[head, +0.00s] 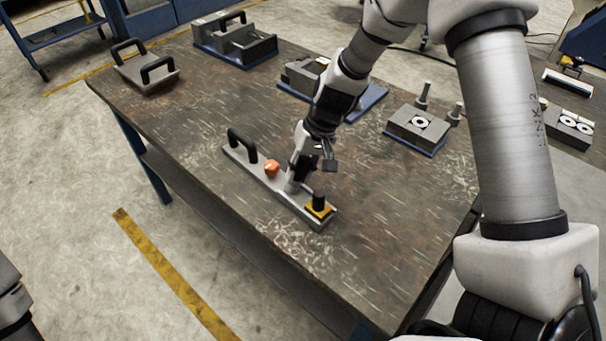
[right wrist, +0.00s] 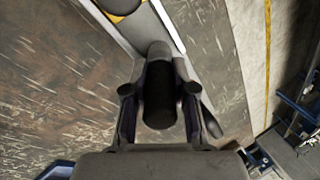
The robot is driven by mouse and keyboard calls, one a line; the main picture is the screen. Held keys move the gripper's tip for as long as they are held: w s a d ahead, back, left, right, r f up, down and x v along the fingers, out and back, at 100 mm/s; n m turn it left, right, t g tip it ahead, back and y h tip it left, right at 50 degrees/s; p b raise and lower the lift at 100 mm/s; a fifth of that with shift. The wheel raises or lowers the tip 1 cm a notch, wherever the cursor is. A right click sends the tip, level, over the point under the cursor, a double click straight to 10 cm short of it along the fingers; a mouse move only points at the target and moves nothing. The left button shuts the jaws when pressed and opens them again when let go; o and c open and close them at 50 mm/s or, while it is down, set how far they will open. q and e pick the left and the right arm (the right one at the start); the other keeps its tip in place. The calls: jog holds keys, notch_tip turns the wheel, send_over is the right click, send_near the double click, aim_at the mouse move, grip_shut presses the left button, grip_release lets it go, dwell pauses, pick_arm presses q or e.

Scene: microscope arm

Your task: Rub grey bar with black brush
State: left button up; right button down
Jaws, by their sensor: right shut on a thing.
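The long grey bar (head: 258,173) lies on the table, with a black handle (head: 241,146) at its left end, an orange knob (head: 271,169) along it and a black post on a yellow base (head: 318,207) at its right end. My right gripper (head: 300,176) is low over the bar, between the knob and the yellow base. It is shut on a black, rounded grip (right wrist: 158,95) that looks like the black brush. Its lower end is largely hidden, so I cannot tell whether it touches the bar. The bar (right wrist: 146,28) passes behind it in the right wrist view. My left gripper is out of view.
A grey plate with two black handles (head: 147,70) lies at the far left of the table. Grey fixtures (head: 236,42) stand along the back, and a block with a white ring (head: 419,124) stands at the right. The table's front middle is clear.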

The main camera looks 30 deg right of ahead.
jog(key=shift+s+d+p, duration=0.25)
jog(key=shift+s, duration=0.45)
jog(key=shift+s+d+p, duration=0.2)
jog(key=shift+s, duration=0.45)
jog(key=shift+w+a+f+b, duration=0.15)
jog(key=shift+w+b, duration=0.1)
jog(key=shift+w, duration=0.25)
jog(key=shift+w+a+b, duration=0.15)
jog(key=shift+w+b, duration=0.1)
jog(key=shift+w, duration=0.25)
jog(key=shift+w+a, duration=0.15)
jog(key=shift+w, duration=0.25)
jog(key=shift+s+d+r+p, duration=0.15)
jog(key=shift+s+r+p, duration=0.1)
jog(key=shift+s, duration=0.25)
jog(key=shift+s+d+r+p, duration=0.1)
jog(key=shift+s+d+p, duration=0.1)
jog(key=shift+s, duration=0.25)
jog(key=shift+s+d, duration=0.1)
jog(key=shift+s, duration=0.35)
jog(key=shift+f, duration=0.1)
jog(key=shift+w, duration=0.1)
notch_tip(320, 180, up, 6)
jog(key=p, duration=0.5)
